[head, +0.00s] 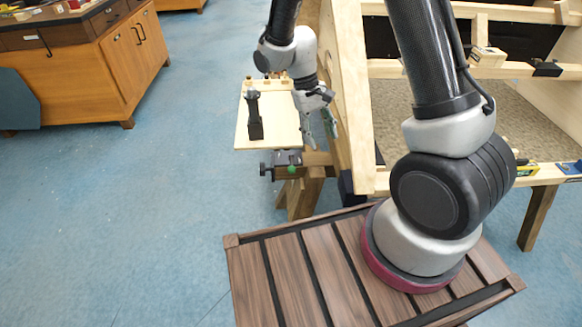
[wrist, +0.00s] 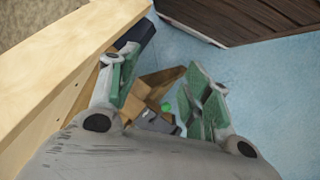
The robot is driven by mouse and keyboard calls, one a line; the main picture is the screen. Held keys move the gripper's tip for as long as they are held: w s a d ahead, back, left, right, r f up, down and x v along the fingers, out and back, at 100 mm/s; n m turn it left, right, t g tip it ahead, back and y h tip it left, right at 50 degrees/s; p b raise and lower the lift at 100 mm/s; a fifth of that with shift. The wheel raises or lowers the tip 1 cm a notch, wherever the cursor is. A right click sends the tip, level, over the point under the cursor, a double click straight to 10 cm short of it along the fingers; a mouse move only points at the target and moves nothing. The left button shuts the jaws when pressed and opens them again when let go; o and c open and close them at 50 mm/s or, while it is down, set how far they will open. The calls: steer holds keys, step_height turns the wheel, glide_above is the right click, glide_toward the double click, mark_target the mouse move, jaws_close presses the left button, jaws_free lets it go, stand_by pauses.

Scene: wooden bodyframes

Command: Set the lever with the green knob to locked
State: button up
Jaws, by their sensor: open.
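The green knob (head: 292,169) is small and round, on a dark grey clamp-like device (head: 284,159) at the front edge of the wooden board. In the wrist view, the green knob (wrist: 166,107) shows beyond and between my fingers, with grey parts beside it. The lever's shaft is too small to make out, so I cannot tell its setting. My gripper (head: 322,143) is above and slightly right of the knob in the head view. Its green-padded fingers are apart and empty in the wrist view (wrist: 160,72). No finger visibly touches the knob.
A pale wooden board (head: 245,131) carries a black upright tool (head: 254,116). A large wooden frame (head: 350,105) stands close right of my gripper; its beam (wrist: 50,65) fills the wrist view's left. A wooden cabinet (head: 95,60) stands far left. Blue floor between is clear.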

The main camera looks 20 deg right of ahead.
steer(key=w+a+f+m, duration=0.1)
steer(key=w+a+f, duration=0.1)
steer(key=f, duration=0.4)
steer(key=w+a+f+m, duration=0.1)
steer(key=w+f, duration=0.1)
steer(key=f, duration=0.4)
steer(key=m+t, duration=0.2)
steer(key=m, duration=0.1)
glide_above(291, 167)
steer(key=a, duration=0.1)
steer(key=shift+w+f, duration=0.2)
steer(key=shift+f, duration=1)
steer(key=shift+m, duration=0.8)
steer(key=x, duration=0.7)
steer(key=shift+w+a+f, duration=0.25)
steer(key=shift+f, duration=0.25)
jaws_close()
